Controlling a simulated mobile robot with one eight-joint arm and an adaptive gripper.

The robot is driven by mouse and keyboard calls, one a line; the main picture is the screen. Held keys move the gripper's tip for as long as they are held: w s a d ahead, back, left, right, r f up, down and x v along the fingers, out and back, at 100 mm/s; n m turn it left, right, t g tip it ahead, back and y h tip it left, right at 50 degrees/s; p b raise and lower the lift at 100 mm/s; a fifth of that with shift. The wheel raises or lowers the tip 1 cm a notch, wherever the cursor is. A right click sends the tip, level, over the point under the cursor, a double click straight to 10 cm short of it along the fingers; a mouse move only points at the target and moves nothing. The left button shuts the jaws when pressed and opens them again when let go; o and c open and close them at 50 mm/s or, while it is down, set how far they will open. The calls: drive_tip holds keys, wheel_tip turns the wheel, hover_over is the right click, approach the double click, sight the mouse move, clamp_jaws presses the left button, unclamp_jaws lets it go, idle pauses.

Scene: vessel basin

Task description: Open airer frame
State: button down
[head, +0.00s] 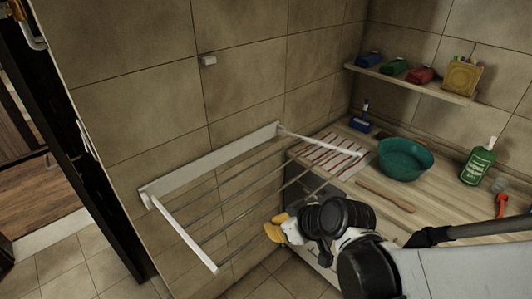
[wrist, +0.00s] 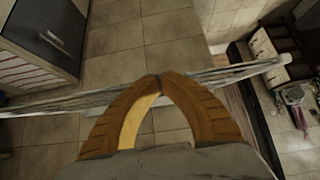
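The airer frame (head: 212,161) is fixed to the tiled wall at the left in the head view. Its two white side arms stick out from the wall rail, with thin rods running between them, so it stands folded out. My gripper (head: 274,229), with yellow-brown fingers, is at the frame's outer edge, on the side away from the wall. In the wrist view the frame (wrist: 232,73) crosses behind the fingers as a pale band. The fingertips (wrist: 159,79) meet in front of it. Whether a rod lies between them is hidden.
A wooden counter (head: 440,215) at the right bears a teal basin (head: 405,160), a striped cloth (head: 333,157) and a green bottle (head: 479,164). A shelf (head: 412,84) hangs above. A dark cabinet (wrist: 43,40) stands at upper left in the wrist view. Tiled floor below is clear.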

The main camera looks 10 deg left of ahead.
drive_tip(key=f+b, duration=0.1)
drive_tip(key=f, duration=0.1)
drive_tip(key=f+b, duration=0.3)
drive_tip(key=shift+s+d+f, duration=0.3)
drive_tip(key=shift+d+f, duration=0.05)
